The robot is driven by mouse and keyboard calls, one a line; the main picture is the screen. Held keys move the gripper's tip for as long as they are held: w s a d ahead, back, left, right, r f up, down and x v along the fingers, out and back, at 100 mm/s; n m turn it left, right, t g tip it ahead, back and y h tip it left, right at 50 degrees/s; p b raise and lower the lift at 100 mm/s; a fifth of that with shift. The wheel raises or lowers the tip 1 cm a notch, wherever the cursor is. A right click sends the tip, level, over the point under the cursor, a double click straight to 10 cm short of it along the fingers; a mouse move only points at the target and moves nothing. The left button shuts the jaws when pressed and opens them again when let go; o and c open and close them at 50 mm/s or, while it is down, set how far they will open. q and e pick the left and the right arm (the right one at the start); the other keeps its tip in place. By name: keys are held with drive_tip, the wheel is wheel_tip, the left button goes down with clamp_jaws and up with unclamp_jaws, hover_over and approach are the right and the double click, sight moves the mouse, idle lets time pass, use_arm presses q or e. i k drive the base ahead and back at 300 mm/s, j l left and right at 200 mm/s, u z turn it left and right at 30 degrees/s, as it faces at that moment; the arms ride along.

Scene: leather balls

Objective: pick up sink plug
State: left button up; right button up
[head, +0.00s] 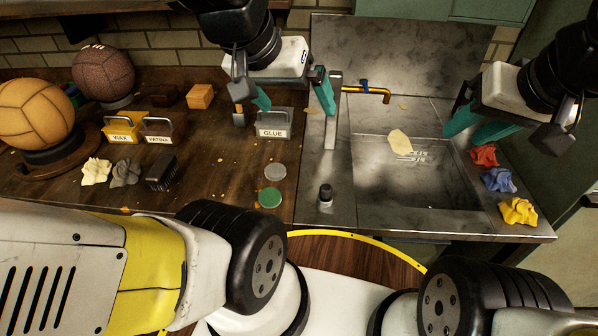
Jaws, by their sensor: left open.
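The sink plug (325,193), a small dark stopper with a paler base, stands on the metal ledge left of the sink basin (375,190). My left gripper (293,97) is open, its teal fingers spread above the glue caddy and the sink's left edge. It is farther back than the plug, with nothing seen between the fingers. My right gripper (468,136) hangs over the right side of the basin, well away from the plug. Its fingertips are seen at an angle, so I cannot tell its opening.
A brass faucet (368,91) stands behind the basin, which holds a cream piece (400,141). Coloured cloths (498,180) lie on the right ledge. Leather balls (35,113) stand far left.

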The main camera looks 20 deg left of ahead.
sight(325, 191)
drive_tip(key=u, duration=0.35)
drive_tip(key=k+l+u, duration=0.2)
drive_tip(key=u, duration=0.2)
drive_tip(key=k+l+u, duration=0.5)
drive_tip(key=u, duration=0.25)
